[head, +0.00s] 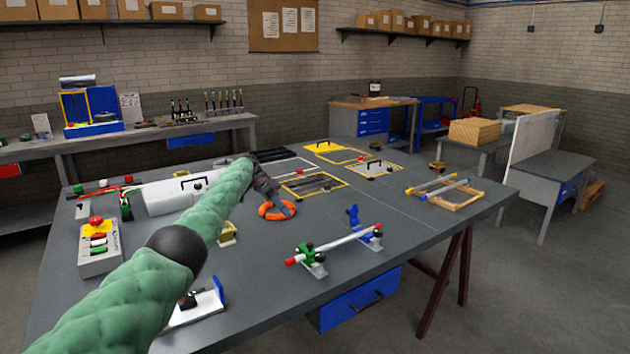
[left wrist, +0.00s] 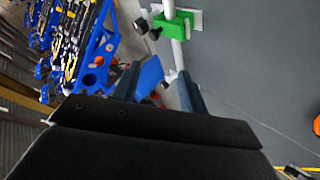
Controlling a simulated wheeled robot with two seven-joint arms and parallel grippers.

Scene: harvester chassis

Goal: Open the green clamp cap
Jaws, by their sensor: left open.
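The green clamp (head: 308,253) stands near the front middle of the table, with its green cap lying over a white rod (head: 335,246) and a black knob beside it. It also shows in the left wrist view (left wrist: 175,24), at the top. The blue clamp (head: 376,240) holds the rod's other end, and its blue flap stands up. My left gripper (head: 287,209) is open and empty above the table, left of and behind the clamps in the head view. In the left wrist view its two fingers (left wrist: 158,92) point toward the rod, apart from the green clamp. My right gripper is out of view.
An orange ring (head: 275,213) lies by my left gripper. A control box with a red button (head: 98,248) and a white case (head: 170,196) are at left. A wooden frame with rods (head: 450,193) lies at right. The table between the clamps and that frame is clear.

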